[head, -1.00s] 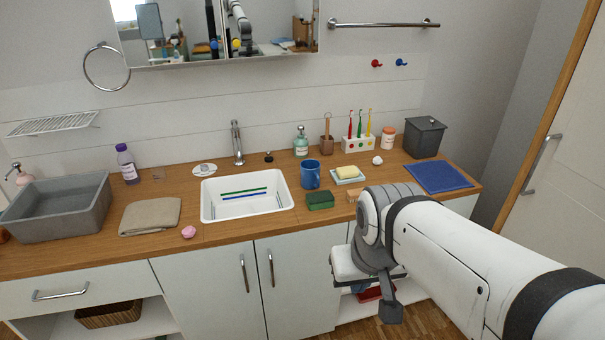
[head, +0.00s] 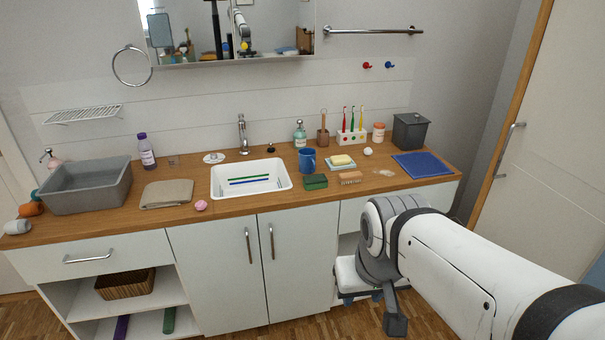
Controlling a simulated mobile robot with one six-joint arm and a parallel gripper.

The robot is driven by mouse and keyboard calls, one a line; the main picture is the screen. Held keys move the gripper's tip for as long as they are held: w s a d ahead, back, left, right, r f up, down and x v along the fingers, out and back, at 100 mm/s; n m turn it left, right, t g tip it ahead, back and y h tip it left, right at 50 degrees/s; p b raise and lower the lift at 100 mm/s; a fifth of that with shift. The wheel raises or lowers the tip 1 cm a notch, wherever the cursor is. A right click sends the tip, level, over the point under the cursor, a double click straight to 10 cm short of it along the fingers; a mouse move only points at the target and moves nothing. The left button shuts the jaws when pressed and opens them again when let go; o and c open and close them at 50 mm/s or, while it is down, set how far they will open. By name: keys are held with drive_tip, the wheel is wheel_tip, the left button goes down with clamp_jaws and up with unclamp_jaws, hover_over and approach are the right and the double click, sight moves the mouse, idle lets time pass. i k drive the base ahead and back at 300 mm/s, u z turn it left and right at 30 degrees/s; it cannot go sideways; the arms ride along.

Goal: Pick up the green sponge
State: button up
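The green sponge (head: 315,182) is a dark green block on the wooden counter (head: 240,207), right of the white sink and in front of the blue mug (head: 307,160). A wooden nail brush (head: 350,179) lies just to its right. My arm comes in from the lower right. My gripper (head: 363,292) is low in front of the cabinet, below the counter top and apart from the sponge. Its fingers are mostly hidden behind the wrist, so its opening does not show.
The sink (head: 250,178) is left of the sponge. A soap dish (head: 340,164) with yellow soap lies behind the brush, and a blue cloth (head: 422,164) lies farther right. The counter's front edge lies between my gripper and the sponge. A pink item (head: 200,205) is in front of the sink.

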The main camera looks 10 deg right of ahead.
sight(316, 182)
drive_tip(key=u, duration=0.25)
drive_tip(key=i, duration=1.8)
drive_tip(key=z, duration=0.5)
drive_tip(key=k, duration=0.9)
drive_tip(key=z, duration=0.2)
drive_tip(key=i, duration=0.95)
drive_tip(key=u, duration=0.1)
